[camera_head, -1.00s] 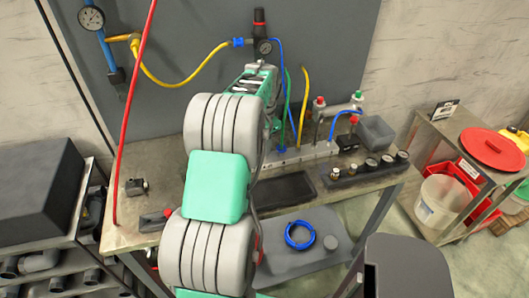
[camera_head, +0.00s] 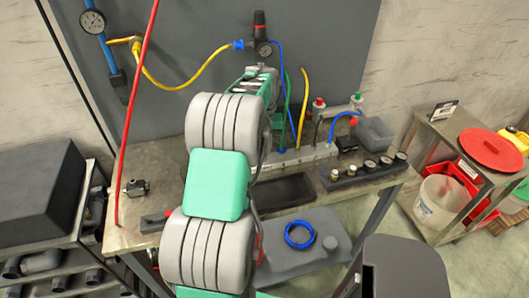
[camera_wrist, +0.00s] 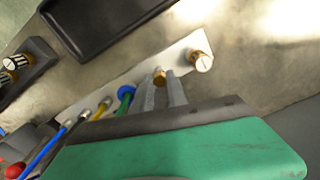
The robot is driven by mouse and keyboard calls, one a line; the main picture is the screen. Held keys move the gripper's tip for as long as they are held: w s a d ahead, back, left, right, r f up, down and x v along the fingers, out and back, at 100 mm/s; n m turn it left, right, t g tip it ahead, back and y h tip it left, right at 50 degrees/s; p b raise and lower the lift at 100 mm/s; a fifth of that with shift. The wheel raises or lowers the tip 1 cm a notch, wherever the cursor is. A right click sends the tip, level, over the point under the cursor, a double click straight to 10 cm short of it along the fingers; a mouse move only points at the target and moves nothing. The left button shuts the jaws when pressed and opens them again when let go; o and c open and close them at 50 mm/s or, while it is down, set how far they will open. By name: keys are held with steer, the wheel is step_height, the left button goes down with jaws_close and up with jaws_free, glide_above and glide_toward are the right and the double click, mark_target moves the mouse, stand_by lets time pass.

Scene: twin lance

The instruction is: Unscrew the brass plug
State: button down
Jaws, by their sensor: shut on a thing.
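In the wrist view my gripper (camera_wrist: 164,88) has its two grey fingers closed around a small brass piece, which looks like the brass plug (camera_wrist: 159,76). It sits at the edge of the pale manifold block (camera_wrist: 133,80); I cannot tell whether it is still threaded in. A second brass fitting with a white face (camera_wrist: 200,61) stands at the block's end, to the right and apart from the fingers. In the head view the manifold block (camera_head: 318,152) shows behind my arm, which hides the fingers and the plug.
Blue, green and yellow hoses rise from the block close to the fingers. A black tray (camera_head: 285,188) lies in front of it.

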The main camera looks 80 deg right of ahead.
steer(key=n, duration=0.4)
steer(key=shift+r, duration=0.15)
steer(key=n, duration=0.4)
steer(key=shift+p, duration=0.3)
steer(key=n, duration=0.6)
steer(key=shift+n, duration=0.4)
steer(key=c, duration=1.5)
jaws_free()
